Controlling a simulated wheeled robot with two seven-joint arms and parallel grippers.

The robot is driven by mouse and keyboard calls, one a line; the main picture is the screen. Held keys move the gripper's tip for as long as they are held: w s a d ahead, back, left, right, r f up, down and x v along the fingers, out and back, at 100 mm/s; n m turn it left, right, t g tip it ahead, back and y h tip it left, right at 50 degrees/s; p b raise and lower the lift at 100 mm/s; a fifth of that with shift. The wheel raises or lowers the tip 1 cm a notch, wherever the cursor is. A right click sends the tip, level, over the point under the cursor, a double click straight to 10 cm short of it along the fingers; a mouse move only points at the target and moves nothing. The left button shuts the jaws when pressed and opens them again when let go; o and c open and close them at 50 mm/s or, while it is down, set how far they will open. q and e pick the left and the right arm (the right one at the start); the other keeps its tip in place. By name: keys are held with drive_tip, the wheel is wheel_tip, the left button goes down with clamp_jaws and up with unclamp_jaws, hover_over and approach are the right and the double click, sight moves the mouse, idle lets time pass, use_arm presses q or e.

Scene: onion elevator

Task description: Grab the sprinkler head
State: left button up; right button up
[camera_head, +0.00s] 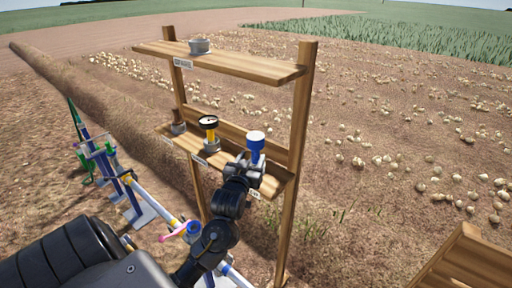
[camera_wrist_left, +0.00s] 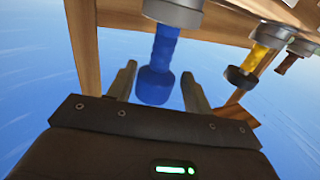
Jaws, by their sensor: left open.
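A blue part with a pale top (camera_head: 256,138) stands upright at the right end of the middle shelf. It also shows in the left wrist view (camera_wrist_left: 157,82), upside down, with a grey base at the top. I cannot tell for certain which shelf part is the sprinkler head. My left gripper (camera_head: 250,165) is in front of the blue part. In the wrist view its open fingers (camera_wrist_left: 159,70) lie on either side of the blue part, with gaps showing. Its base is hidden in the head view by the gripper. My right gripper is not in view.
A grey part (camera_head: 200,46) sits on the top shelf (camera_head: 245,66). Blue pipework (camera_head: 125,175) stands at left; a wooden box (camera_head: 465,262) at lower right.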

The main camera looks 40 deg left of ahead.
sight(254, 152)
use_arm(q)
drive_tip(key=shift+p+x, duration=1.15)
drive_tip(key=shift+x, duration=1.25)
drive_tip(key=shift+w, duration=0.25)
drive_tip(key=shift+s, duration=0.1)
drive_tip(key=shift+c, duration=0.2)
clamp_jaws()
